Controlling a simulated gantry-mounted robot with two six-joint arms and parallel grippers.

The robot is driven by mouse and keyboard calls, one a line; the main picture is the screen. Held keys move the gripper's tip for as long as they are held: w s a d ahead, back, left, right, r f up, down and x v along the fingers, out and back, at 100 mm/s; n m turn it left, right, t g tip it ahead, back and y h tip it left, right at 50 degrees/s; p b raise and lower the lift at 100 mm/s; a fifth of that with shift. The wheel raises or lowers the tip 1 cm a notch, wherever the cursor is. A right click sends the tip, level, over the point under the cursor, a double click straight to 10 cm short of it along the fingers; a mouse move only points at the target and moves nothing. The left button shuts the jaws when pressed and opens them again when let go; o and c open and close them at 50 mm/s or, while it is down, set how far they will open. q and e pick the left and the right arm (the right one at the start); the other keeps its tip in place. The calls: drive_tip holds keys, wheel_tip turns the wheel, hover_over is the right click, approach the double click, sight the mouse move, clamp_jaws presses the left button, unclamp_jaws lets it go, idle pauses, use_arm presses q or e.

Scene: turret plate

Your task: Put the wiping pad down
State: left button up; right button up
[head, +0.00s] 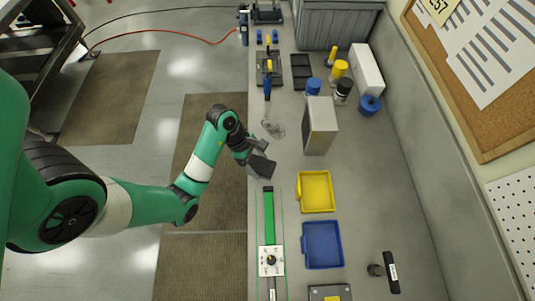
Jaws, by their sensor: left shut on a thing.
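The wiping pad (262,167) is a dark grey block in the head view, at the left edge of the bench. My left gripper (256,153) is shut on it. The pad is tilted, and I cannot tell whether it touches the bench top. The jaws hide part of its upper side. My right gripper is not in view.
A yellow bin (301,203) and a blue bin (306,257) stand right of a green strip (268,215) and a white plate with a dark knob (271,261). A grey box (321,126) stands above the yellow bin.

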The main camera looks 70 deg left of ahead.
use_arm(q)
drive_tip(key=w+a+f+b, duration=0.1)
drive_tip(key=a+f, duration=0.1)
drive_tip(key=w+a+f+b, duration=0.1)
drive_tip(key=w+a+f, duration=0.1)
drive_tip(key=a+f, duration=0.1)
drive_tip(key=w+a+f+b, duration=0.1)
drive_tip(key=w+a+f, duration=0.1)
drive_tip(key=shift+w+a+f, duration=0.15)
drive_tip(key=shift+f, duration=0.15)
drive_tip(key=shift+a+f+b, duration=0.1)
drive_tip(key=shift+f+b, duration=0.45)
drive_tip(key=shift+f, duration=1.2)
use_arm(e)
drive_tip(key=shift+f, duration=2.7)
use_arm(q)
drive_tip(key=shift+w+f, duration=0.1)
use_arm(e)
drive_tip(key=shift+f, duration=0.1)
use_arm(q)
drive_tip(key=o, duration=1.2)
drive_tip(key=shift+c, duration=0.2)
